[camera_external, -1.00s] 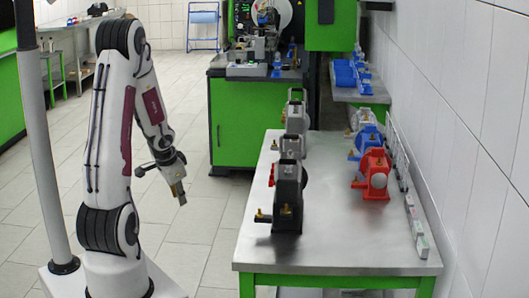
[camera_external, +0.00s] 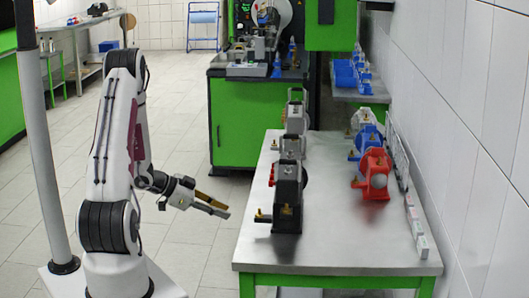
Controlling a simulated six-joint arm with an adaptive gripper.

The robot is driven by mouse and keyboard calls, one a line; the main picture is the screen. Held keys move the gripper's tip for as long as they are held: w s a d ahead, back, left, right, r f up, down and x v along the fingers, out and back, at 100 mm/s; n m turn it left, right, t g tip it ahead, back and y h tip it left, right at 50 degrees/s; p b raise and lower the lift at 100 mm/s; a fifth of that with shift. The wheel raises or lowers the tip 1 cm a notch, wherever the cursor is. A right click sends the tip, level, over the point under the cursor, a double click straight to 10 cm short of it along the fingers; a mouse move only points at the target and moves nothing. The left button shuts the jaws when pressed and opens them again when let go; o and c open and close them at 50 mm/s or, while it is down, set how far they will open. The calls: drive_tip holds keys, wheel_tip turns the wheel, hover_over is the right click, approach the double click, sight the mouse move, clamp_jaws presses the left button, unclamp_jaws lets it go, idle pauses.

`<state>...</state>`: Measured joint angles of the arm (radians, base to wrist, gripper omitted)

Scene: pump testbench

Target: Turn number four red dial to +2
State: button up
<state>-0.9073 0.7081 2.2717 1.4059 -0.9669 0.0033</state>
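A small red part (camera_external: 271,174) shows at the left side of the row of dark pumps on the steel table. I cannot tell whether it is the number four dial, and no number or scale is readable. The nearest black pump (camera_external: 288,198) has brass fittings low on its front and left. A red pump (camera_external: 373,175) stands further right. My gripper (camera_external: 228,212) is left of the table, apart from everything, its fingers pointing right toward the black pump. Its two fingers show separately with a narrow gap and nothing between them.
The steel table (camera_external: 335,245) has clear room at its front and middle. A blue pump (camera_external: 367,142) stands behind the red one. Small grey blocks (camera_external: 417,228) line the right edge by the wall. A grey pole (camera_external: 38,150) stands left of my arm.

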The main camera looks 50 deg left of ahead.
drive_tip(key=d+r+m+t+h, duration=0.1)
drive_tip(key=d+r+m+h, duration=0.1)
drive_tip(key=d+r+h, duration=0.25)
drive_tip(key=m+t+h, duration=0.1)
drive_tip(key=m+h, duration=0.1)
drive_tip(key=h, duration=0.2)
approach(272, 183)
drive_tip(key=shift+a+f, duration=0.3)
drive_tip(key=shift+a, duration=0.15)
drive_tip(key=shift+w+d, duration=0.15)
drive_tip(key=x, duration=0.7)
drive_tip(key=shift+w, duration=0.2)
drive_tip(key=shift+d, duration=0.15)
clamp_jaws()
